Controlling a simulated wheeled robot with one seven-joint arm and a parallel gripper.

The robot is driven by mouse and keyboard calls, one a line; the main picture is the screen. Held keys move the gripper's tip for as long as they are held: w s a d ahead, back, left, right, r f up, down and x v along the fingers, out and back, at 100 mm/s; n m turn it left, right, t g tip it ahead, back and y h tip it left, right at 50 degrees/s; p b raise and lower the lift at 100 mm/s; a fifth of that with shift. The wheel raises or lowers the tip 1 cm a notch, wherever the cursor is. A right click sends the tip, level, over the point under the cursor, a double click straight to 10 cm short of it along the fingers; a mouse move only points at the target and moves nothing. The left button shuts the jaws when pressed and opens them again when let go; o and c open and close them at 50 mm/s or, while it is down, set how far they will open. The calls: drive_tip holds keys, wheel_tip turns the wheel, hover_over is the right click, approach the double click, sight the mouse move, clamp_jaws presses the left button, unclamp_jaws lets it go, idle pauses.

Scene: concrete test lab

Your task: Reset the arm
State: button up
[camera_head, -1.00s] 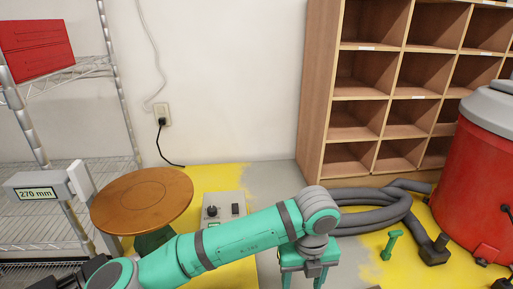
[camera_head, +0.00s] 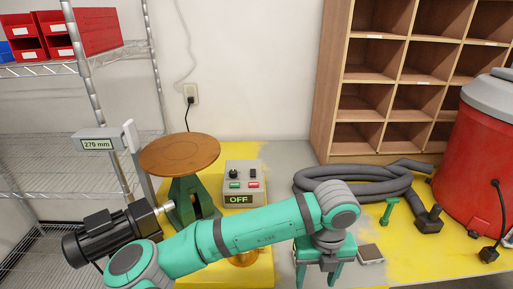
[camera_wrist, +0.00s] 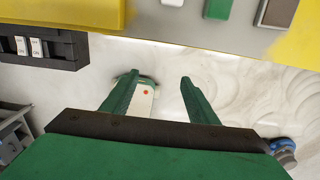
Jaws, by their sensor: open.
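My green arm reaches across the lower middle of the head view. My gripper (camera_head: 318,276) hangs from its end with two green fingers pointing down, partly cut by the picture's edge. In the wrist view my gripper (camera_wrist: 157,82) is open, its two dark green fingers apart. A pale item with a red dot (camera_wrist: 143,102) shows beside the left finger, apparently lower down; I cannot tell what it is. Nothing is clearly held.
A control box marked OFF (camera_head: 241,179), a round brown disc on a green stand (camera_head: 180,153) and a black motor (camera_head: 110,232) are near my arm. A cubby shelf (camera_head: 334,110) stands behind.

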drive_tip(key=d+r+n+t+h, duration=0.1)
drive_tip(key=d+r+n+h, duration=0.2)
drive_tip(key=d+n+h, duration=0.55)
drive_tip(key=d+r+n+t+h, duration=0.1)
drive_tip(key=d+r+t+h, duration=0.3)
drive_tip(key=d, duration=1)
drive_tip(key=w+a+f+n+t+h, duration=0.25)
drive_tip(key=a+f+n+t, duration=0.45)
drive_tip(key=n, duration=0.7)
drive_tip(key=s+a+f+n+t+y, duration=0.45)
drive_tip(key=a+f+n+y, duration=0.4)
drive_tip(key=a, duration=0.25)
drive_tip(key=s+a+f+n+y, duration=0.45)
drive_tip(key=s+a+f, duration=0.25)
drive_tip(key=s+a, duration=0.45)
drive_tip(key=s+a+y, duration=0.1)
drive_tip(key=s+a, duration=0.3)
drive_tip(key=s, duration=0.3)
drive_tip(key=s+a+g+y, duration=0.1)
drive_tip(key=s+a, duration=0.2)
drive_tip(key=s, duration=0.4)
drive_tip(key=shift+s+a+r+m, duration=0.2)
drive_tip(key=shift+a+r+m, duration=0.15)
drive_tip(key=shift+m, duration=0.1)
